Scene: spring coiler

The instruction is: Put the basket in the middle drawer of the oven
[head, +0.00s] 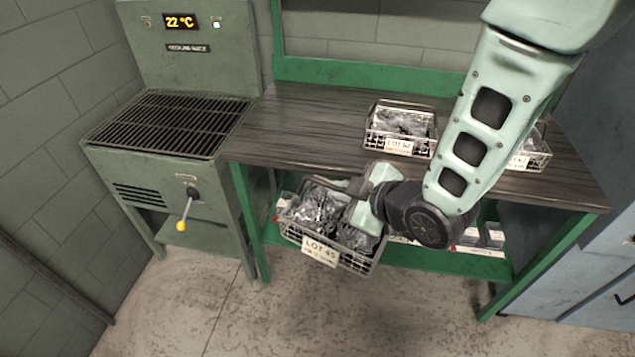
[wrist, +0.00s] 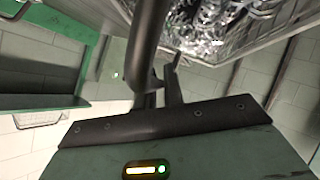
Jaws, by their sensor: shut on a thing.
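A wire basket (head: 290,233) labelled LOT 45, full of shiny metal springs, hangs tilted from my gripper (head: 360,190) in front of the green workbench. In the wrist view my gripper (wrist: 158,95) is shut around the dark basket handle (wrist: 148,40). The fingertips are partly hidden in the head view. The oven and its drawers are not clearly in view; a blue-grey cabinet (head: 600,265) with a handle stands at the far right edge, only partly seen.
Two more spring baskets stand on the workbench (head: 300,125): a middle one (head: 400,125) and a right one (head: 535,150) behind my arm. Small boxes (head: 480,237) sit on the lower shelf. A cooling rack (head: 170,125) with a yellow-tipped lever stands left. The front floor is clear.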

